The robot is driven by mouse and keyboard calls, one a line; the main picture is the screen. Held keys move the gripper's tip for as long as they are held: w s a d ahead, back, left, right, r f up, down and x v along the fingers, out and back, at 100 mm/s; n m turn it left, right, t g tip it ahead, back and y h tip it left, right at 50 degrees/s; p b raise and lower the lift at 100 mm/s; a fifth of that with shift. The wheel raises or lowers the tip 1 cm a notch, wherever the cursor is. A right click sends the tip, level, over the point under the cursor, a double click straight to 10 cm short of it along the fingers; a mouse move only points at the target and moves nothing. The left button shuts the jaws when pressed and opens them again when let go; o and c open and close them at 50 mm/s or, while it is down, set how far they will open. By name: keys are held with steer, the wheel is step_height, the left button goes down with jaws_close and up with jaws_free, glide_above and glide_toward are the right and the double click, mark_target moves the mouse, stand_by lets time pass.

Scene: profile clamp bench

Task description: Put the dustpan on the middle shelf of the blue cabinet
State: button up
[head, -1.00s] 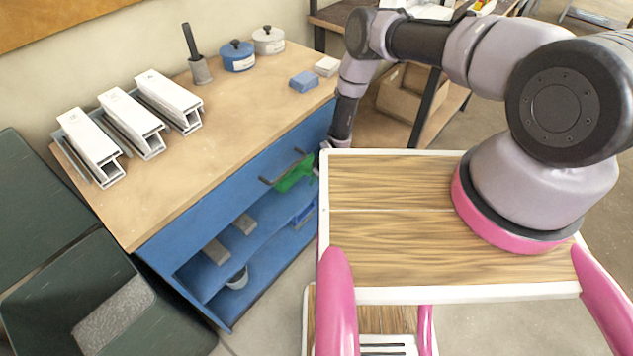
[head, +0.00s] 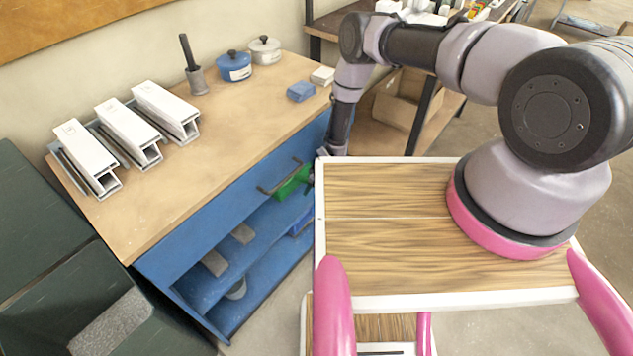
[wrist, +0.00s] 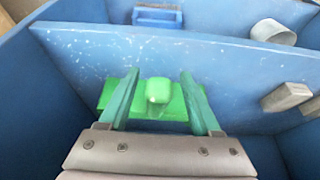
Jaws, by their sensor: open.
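The green dustpan (wrist: 172,113) lies on a speckled blue shelf (wrist: 230,75) of the blue cabinet in the wrist view, its stubby handle end toward me. My gripper (wrist: 158,76) is open, with one finger on each side of the handle; I cannot tell whether either touches it. In the head view, the dustpan (head: 292,184) shows as a green patch at the right part of the blue cabinet (head: 222,217), below the bench top. My gripper is mostly hidden there behind my own deck.
Grey blocks (wrist: 287,97) lie to the right on the same shelf. A grey-white ring or cup (wrist: 273,31) and a blue item (wrist: 158,16) sit beyond the shelf edge. A drawer handle (head: 280,178) juts out from the cabinet front. Dark bins (head: 125,325) stand at the left.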

steer(key=v, duration=1)
steer(key=shift+d, duration=0.2)
steer(key=shift+s+f, duration=0.1)
steer(key=shift+f, duration=0.05)
